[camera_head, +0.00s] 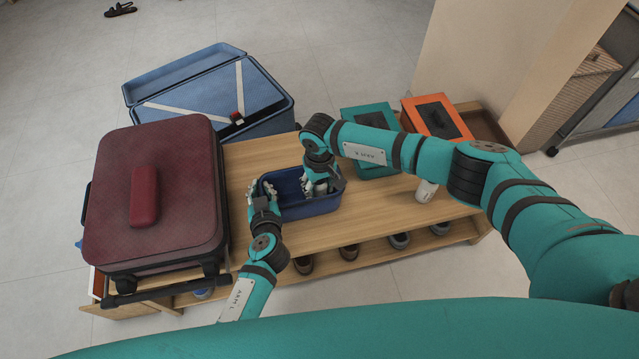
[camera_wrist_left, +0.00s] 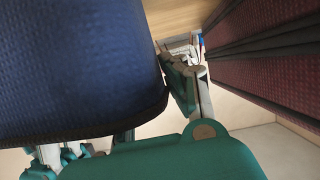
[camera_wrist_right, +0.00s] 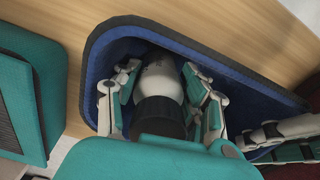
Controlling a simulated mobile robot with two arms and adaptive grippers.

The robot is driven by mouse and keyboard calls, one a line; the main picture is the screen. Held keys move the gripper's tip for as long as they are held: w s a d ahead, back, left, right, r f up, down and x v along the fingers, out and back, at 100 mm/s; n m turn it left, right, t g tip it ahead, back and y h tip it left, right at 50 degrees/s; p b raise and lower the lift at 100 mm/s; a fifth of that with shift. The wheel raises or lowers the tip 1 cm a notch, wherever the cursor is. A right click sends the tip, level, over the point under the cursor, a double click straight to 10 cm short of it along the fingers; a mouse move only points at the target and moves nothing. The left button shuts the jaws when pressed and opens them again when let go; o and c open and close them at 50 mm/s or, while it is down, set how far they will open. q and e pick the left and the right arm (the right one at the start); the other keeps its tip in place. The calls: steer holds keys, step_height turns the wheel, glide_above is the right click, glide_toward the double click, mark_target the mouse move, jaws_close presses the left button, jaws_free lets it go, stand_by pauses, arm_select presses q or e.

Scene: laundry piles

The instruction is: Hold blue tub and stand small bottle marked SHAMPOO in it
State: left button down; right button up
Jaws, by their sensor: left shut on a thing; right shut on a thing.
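The blue tub (camera_head: 312,208) stands on the wooden bench, and its blue wall fills the left of the left wrist view (camera_wrist_left: 75,70). My left gripper (camera_head: 263,192) is shut on the tub's left end. My right gripper (camera_head: 318,187) reaches down into the tub from above. In the right wrist view, its fingers (camera_wrist_right: 160,88) are shut around a pale bottle with a dark cap (camera_wrist_right: 159,78), which lies within the tub's outline. The bottle's label is not readable, and its base is hidden. I cannot tell whether it touches the tub's floor.
A dark red suitcase (camera_head: 120,190) stands close left of the tub. An open blue case (camera_head: 215,95) lies behind. Teal (camera_head: 366,115) and orange (camera_head: 440,118) boxes are at the back right. A white container (camera_head: 426,191) stands on the bench's right. Shoes (camera_head: 349,252) sit below.

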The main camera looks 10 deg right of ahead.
stand_by(0.3)
steer(key=o, duration=1.3)
arm_select(q)
steer(key=shift+a, duration=0.1)
arm_select(e)
steer(key=shift+d, duration=0.1)
steer(key=shift+w+r, duration=0.1)
steer(key=shift+r, duration=4.35)
arm_select(q)
steer(key=c, duration=1.4)
jaws_free()
